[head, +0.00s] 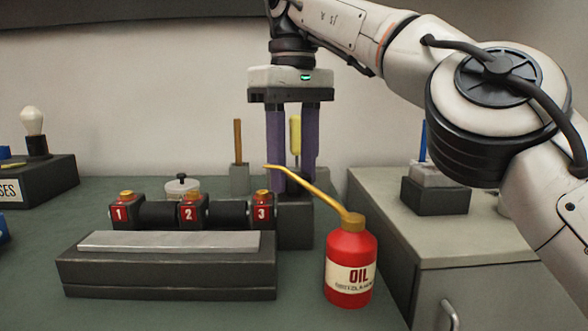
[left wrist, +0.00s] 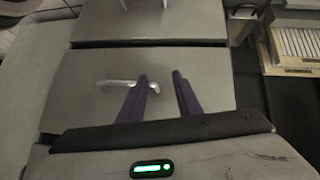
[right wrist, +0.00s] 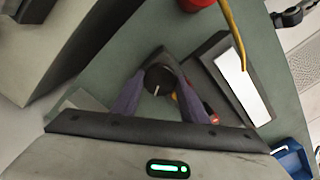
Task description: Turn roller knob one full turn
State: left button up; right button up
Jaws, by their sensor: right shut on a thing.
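The roller knob (right wrist: 158,79) is a round black knob with a white line, seen from above in the right wrist view. My right gripper (right wrist: 158,82) is shut on it, with one purple finger on each side. In the head view my right gripper (head: 292,188) points straight down at the dark block (head: 296,228) at the right end of the roller row. The knob is hidden there by the fingers and the oil can's spout. My left gripper (left wrist: 160,78) is open and empty in the left wrist view, over a grey drawer front with a handle.
A red oil can (head: 350,268) stands in front right, its yellow spout crossing before my right fingers. Blocks numbered 1, 2 and 3 (head: 193,212) sit behind a dark block with a pale top (head: 170,241). Upright tools (head: 238,142) stand behind. A grey cabinet (head: 440,235) is at right.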

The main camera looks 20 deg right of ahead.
jog(key=shift+r, duration=0.15)
jog(key=o, duration=1)
jog(key=shift+o, duration=0.2)
jog(key=shift+r+p, duration=0.4)
pick_arm(q)
jog(key=s+a+r+y+p, duration=0.1)
jog(key=a+r+p, duration=0.2)
jog(key=p, duration=0.6)
notch_tip(320, 180, up, 2)
jog(key=shift+s+r+t+p, duration=0.2)
jog(key=shift+t+p, duration=0.1)
jog(key=shift+t, duration=0.1)
pick_arm(e)
notch_tip(320, 180, up, 10)
jog(key=shift+f, duration=0.2)
